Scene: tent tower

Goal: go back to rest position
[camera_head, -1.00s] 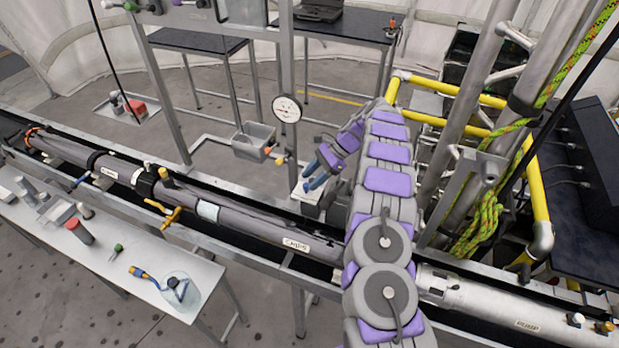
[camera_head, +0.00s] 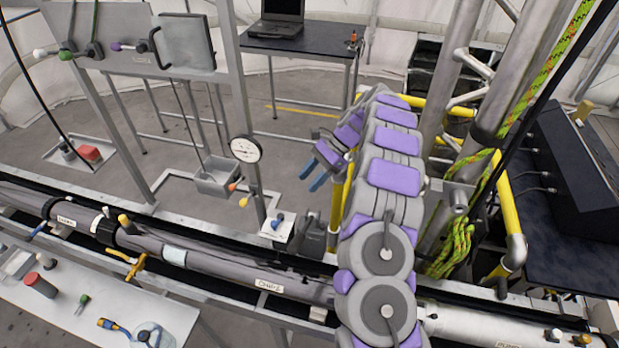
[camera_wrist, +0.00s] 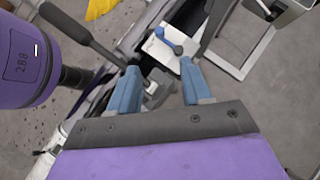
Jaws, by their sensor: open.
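My gripper (camera_head: 314,175) is at the end of my grey and purple arm, in the upper middle of the head view. Its two blue fingers point down and to the left and hold nothing. In the wrist view my gripper (camera_wrist: 160,92) has its fingers clearly apart. Below it, a small white plate with a blue-knobbed valve (camera_head: 278,222) sits on the rail beside a grey clamp block (camera_head: 313,236). The same blue-knobbed valve (camera_wrist: 166,38) shows beyond the fingertips in the wrist view, apart from them.
A long grey pipe (camera_head: 215,272) runs across in front. A post with a gauge (camera_head: 246,149) and a grey bin (camera_head: 217,178) stand left of my gripper. Yellow pipes (camera_head: 511,215) and a green rope (camera_head: 455,245) are right of my arm. A white table (camera_head: 60,310) is at lower left.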

